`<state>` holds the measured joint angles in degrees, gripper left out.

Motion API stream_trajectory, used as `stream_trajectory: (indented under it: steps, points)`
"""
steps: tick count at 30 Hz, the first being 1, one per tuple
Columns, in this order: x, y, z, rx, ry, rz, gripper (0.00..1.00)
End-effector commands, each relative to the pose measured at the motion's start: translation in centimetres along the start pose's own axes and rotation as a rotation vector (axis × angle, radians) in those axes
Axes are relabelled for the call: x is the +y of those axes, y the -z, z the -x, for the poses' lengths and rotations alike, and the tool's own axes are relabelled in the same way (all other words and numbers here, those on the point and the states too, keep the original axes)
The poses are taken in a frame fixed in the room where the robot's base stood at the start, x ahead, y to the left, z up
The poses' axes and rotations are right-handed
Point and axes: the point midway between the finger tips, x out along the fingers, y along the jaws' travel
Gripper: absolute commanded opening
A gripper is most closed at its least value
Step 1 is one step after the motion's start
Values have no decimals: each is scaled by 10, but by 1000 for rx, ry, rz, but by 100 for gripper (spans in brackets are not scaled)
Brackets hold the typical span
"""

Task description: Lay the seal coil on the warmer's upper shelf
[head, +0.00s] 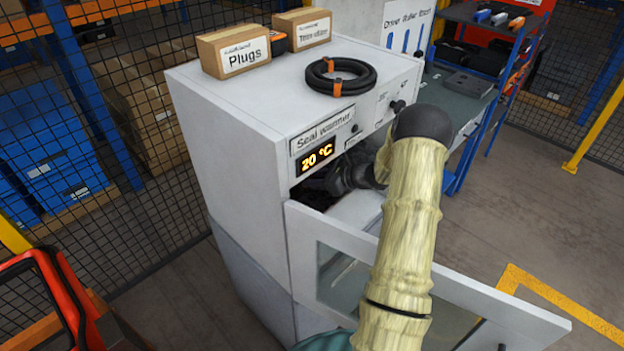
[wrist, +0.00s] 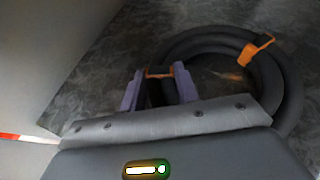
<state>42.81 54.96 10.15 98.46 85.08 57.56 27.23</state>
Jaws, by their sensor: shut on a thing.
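The seal warmer (head: 250,165) is a white cabinet with a "20 °C" display and its door (head: 340,260) swung open. My arm reaches into its opening, and my gripper (wrist: 158,88) is inside. In the wrist view its purple fingers are shut on a black seal coil (wrist: 285,85) with orange ties, gripping beside one tie. The coil is over or on a dark mottled surface (wrist: 95,55); I cannot tell whether it touches, nor which shelf this is. The head view hides most of the gripper and this coil.
Another black coil (head: 322,80) with orange ties lies on the warmer's top, near a "Plugs" box (head: 233,52) and a second box (head: 302,28). A blue-framed bench (head: 455,100) stands to the right. The open door is close below my arm.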

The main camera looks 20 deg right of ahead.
Motion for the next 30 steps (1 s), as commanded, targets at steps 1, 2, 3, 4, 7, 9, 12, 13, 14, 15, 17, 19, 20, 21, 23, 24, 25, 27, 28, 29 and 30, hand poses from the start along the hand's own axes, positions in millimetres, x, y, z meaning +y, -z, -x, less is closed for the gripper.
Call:
stream_trajectory:
  steps: [1, 2, 3, 4, 7, 9, 12, 13, 14, 15, 17, 19, 20, 21, 23, 24, 25, 27, 28, 29, 30]
  points:
    - [0, -1, 0, -1, -2, 1, 0]
    - [0, -1, 0, -1, -2, 1, 0]
    - [0, -1, 0, -1, -2, 1, 0]
    - [0, -1, 0, -1, -2, 1, 0]
    - [1, 0, 0, 1, -2, -2, 48]
    - [0, 0, 0, 0, -1, -2, 55]
    - [0, 0, 0, 0, -1, -2, 55]
    - [0, 0, 0, 0, -1, -2, 55]
    - [0, 0, 0, 0, -1, -2, 55]
    - [0, 0, 0, 0, -1, -1, 55]
    - [0, 0, 1, 0, 0, -1, 55]
    - [0, 0, 4, 0, 0, -1, 55]
    - [0, 1, 6, 0, 1, -1, 55]
    - [-1, 1, 9, 0, 1, -1, 55]
    - [-1, 1, 16, 0, 2, 0, 55]
    - [-1, 1, 22, 0, 3, 0, 55]
    - [-1, 2, 27, 1, 3, 1, 55]
    - [-1, 2, 39, 1, 4, -1, 55]
    - [-1, 2, 46, 1, 4, 0, 55]
    - [-1, 2, 52, 1, 5, 0, 55]
    - [-1, 2, 60, 1, 4, 0, 55]
